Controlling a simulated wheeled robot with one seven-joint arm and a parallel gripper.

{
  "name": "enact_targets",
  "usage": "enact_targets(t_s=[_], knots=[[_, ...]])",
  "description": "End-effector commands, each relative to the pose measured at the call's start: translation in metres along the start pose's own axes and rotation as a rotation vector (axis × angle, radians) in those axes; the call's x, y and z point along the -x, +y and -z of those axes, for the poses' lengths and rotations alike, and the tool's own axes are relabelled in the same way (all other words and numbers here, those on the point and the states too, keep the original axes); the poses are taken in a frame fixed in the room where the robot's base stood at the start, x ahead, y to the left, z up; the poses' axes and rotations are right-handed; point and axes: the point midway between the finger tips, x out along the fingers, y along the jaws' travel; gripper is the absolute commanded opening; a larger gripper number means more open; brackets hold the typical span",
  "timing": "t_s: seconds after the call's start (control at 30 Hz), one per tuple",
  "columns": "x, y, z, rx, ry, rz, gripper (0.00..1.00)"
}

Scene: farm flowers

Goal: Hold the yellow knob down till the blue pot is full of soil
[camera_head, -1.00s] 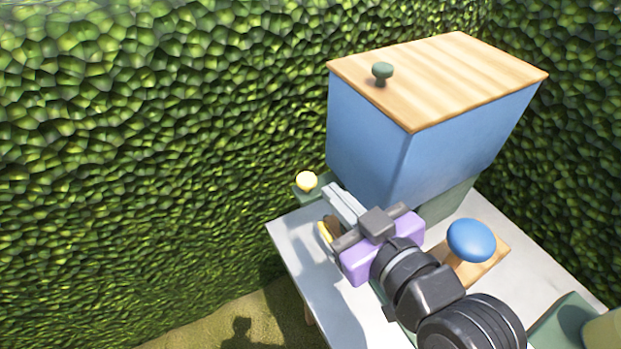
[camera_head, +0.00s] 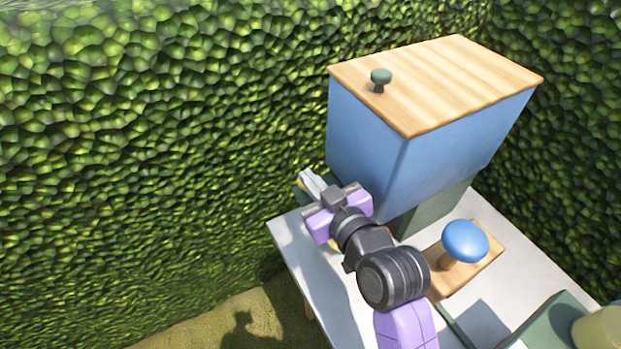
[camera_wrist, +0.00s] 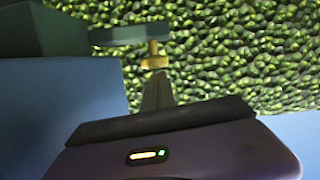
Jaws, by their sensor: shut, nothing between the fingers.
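My gripper (camera_head: 308,181) is shut and empty. In the head view its fingertips are at the near left side of the blue box, where they cover the yellow knob. In the wrist view, which looks upside down, the yellow knob (camera_wrist: 154,62) shows on a short stem under a dark green bracket (camera_wrist: 131,34). The gripper's fingertips (camera_wrist: 157,78) are at the knob and appear to touch it. I cannot tell how far the knob is pressed. No blue pot can be made out in either view.
A blue round-topped piece (camera_head: 465,241) on a wooden board is at right. A tall hedge (camera_head: 150,150) stands behind.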

Motion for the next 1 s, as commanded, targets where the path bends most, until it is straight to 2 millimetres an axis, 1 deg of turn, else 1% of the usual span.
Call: enact_targets(t_s=[0.4,0.67,1.0], knots=[[-0.001,0.0,-0.004,-0.001,-0.001,0.0,0.0],[-0.006,-0.004,-0.026,-0.001,-0.003,0.001,0.0],[-0.006,-0.004,-0.028,-0.001,-0.008,0.002,0.0]])
